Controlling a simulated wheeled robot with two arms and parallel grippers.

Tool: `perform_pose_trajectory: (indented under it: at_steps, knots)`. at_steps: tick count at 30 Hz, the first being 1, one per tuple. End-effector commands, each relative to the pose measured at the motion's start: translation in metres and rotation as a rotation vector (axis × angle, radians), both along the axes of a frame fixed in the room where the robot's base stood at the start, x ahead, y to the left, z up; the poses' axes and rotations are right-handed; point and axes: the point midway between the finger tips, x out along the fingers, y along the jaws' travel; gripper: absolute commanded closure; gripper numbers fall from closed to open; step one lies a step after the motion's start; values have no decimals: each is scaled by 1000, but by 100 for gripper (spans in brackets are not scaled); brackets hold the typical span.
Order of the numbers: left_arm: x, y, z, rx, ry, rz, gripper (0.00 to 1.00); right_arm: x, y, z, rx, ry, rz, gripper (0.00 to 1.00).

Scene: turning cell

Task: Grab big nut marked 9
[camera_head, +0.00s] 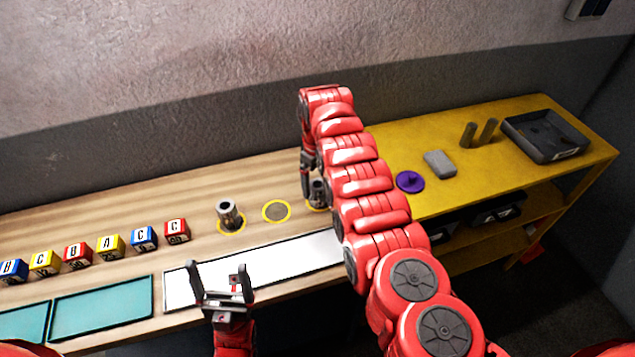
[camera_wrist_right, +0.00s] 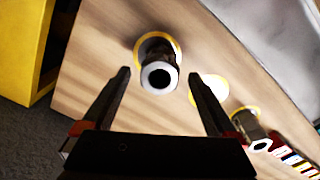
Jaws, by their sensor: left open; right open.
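A dark metal cylinder-like nut (camera_head: 317,190) with a hole stands on a yellow-ringed spot, partly hidden by my right arm. In the right wrist view the nut (camera_wrist_right: 160,58) appears between and beyond the open fingers of my right gripper (camera_wrist_right: 160,74). In the head view my right gripper (camera_head: 308,178) hangs beside this nut. A second similar nut (camera_head: 228,213) stands on another ringed spot to the left; it also shows in the right wrist view (camera_wrist_right: 248,125). I cannot read a 9 on either. My left gripper (camera_head: 222,285) is open and empty, over the white strip's front edge.
An empty yellow-ringed spot (camera_head: 277,211) lies between the nuts. Several lettered cubes (camera_head: 111,246) line up at left behind teal mats (camera_head: 103,308). A white strip (camera_head: 270,264) lies in front. The yellow table (camera_head: 545,112) holds a purple disc (camera_head: 410,181), grey block (camera_head: 439,164) and tray (camera_head: 545,135).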

Motion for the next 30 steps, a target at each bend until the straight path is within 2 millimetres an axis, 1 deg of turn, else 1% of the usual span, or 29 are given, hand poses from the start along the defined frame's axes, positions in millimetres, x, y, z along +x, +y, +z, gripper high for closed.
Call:
perform_pose_trajectory:
  at_steps: [6, 7, 11, 12, 14, 15, 17, 18, 20, 21, 22, 30]
  knots:
    - [0, 0, 0, 0, 0, 0, 13, 0, 0, -3, 1, -1, -1, 7]
    - [0, 0, 0, 0, 0, 0, 13, 0, 0, -3, 1, -1, -1, 11]
    - [0, 0, 0, 0, 0, 0, 13, 0, 0, -3, 1, -1, -1, 34]
    - [0, 0, 0, 0, 0, 0, 13, 0, 0, -3, 1, -1, -1, 42]
    - [0, 0, 0, 0, 0, 0, 13, 0, 0, -3, 1, -1, -1, 52]
    - [0, 0, 0, 0, 0, 0, 13, 0, 0, -2, 1, -1, -1, 60]
    - [0, 0, 0, 0, 0, 0, 13, 0, 0, -2, 0, -1, -1, 70]
    - [0, 0, 0, 0, 0, 0, 13, 0, 0, -2, 0, -1, -1, 78]
    - [0, 0, 0, 0, 0, 0, 13, 0, 0, -2, 1, -1, -1, 88]
    - [0, 0, 0, 0, 0, 0, 13, 0, 0, -2, 0, -1, -1, 96]
    - [0, 0, 0, 0, 0, 0, 13, 0, 0, -2, 0, -1, -1, 100]
    - [0, 0, 0, 0, 0, 0, 13, 1, 0, -2, 0, -1, -1, 100]
